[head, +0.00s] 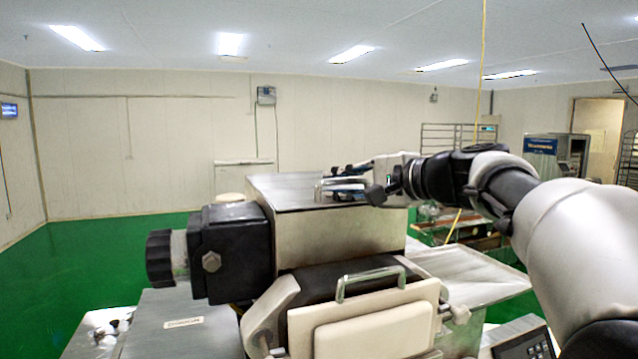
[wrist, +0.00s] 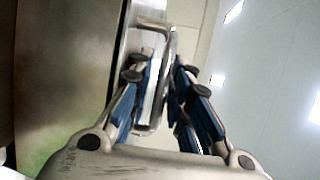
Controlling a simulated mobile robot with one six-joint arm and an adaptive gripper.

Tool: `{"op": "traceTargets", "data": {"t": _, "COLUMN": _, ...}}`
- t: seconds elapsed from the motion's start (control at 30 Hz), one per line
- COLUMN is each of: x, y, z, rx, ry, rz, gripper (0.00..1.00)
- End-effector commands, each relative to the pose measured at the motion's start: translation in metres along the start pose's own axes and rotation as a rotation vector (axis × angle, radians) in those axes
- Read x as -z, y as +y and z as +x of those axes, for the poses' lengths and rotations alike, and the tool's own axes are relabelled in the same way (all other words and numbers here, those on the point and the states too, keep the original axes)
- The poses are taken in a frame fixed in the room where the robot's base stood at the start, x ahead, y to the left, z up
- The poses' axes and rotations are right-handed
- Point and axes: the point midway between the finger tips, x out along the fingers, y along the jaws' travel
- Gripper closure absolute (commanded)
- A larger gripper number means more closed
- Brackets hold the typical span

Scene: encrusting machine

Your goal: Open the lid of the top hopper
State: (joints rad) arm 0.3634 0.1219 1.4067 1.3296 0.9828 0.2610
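The top hopper (head: 330,236) is a metal box with a flat metal lid (head: 275,190) lying closed on top. My gripper (head: 342,188) reaches in from the right, low over the lid at this handle. In the wrist view, the handle (wrist: 164,45) runs between the two blue-padded fingers of my gripper (wrist: 162,80). The fingers are drawn close together, one on each side of the bar, and appear to be shut on it. The exact contact is partly hidden.
A black motor block with a knob (head: 225,252) juts out left of the hopper. A cream cover with its own metal handle (head: 370,278) is in front, below. A metal tray (head: 470,275) extends to the right. Open space lies above the lid.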

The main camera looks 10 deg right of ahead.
Motion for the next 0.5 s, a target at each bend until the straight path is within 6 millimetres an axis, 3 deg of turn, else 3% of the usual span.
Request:
{"op": "traceTargets", "data": {"t": 0.23, "x": 0.0004, "y": -0.0002, "z": -0.0005, "rx": 0.000, "ry": 0.001, "rz": -0.001, "gripper": 0.82}}
{"op": "traceTargets", "data": {"t": 0.5, "x": 0.0003, "y": -0.0001, "z": -0.0003, "rx": 0.000, "ry": 0.001, "rz": -0.001, "gripper": 1.00}}
